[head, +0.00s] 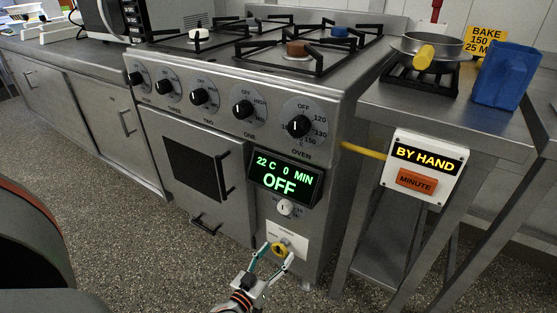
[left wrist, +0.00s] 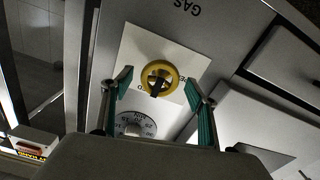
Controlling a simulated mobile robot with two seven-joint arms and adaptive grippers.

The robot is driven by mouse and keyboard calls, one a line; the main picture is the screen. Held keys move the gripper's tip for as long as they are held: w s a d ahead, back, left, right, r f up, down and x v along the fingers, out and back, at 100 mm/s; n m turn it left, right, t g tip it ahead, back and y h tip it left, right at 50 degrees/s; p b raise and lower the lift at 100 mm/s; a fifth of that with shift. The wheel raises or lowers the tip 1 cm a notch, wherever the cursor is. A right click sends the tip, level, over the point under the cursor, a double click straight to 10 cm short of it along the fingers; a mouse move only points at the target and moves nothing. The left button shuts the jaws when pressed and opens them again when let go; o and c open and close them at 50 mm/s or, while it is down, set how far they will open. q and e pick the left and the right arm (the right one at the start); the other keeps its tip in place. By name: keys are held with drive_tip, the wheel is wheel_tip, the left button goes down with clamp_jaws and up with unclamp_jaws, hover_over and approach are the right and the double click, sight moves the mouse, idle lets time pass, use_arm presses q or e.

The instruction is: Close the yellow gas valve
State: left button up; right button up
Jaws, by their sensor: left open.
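The yellow gas valve (head: 279,248) is a round yellow knob on a white plate low on the stove's front, below the oven display. In the left wrist view the valve (left wrist: 159,78) shows as a yellow ring with a dark handle across its middle. My left gripper (head: 272,251) is at the valve in the head view. In the left wrist view its two teal-padded fingers (left wrist: 160,100) are spread wide, one on each side of the valve, with gaps to it. Whether the fingertips reach the plate is unclear. My right gripper is in neither view.
The steel stove has a row of black knobs (head: 242,109) and a green display (head: 285,176) reading OFF. A small white dial (head: 285,207) sits just above the valve.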

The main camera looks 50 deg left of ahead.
use_arm(q)
drive_tip(key=v, duration=1)
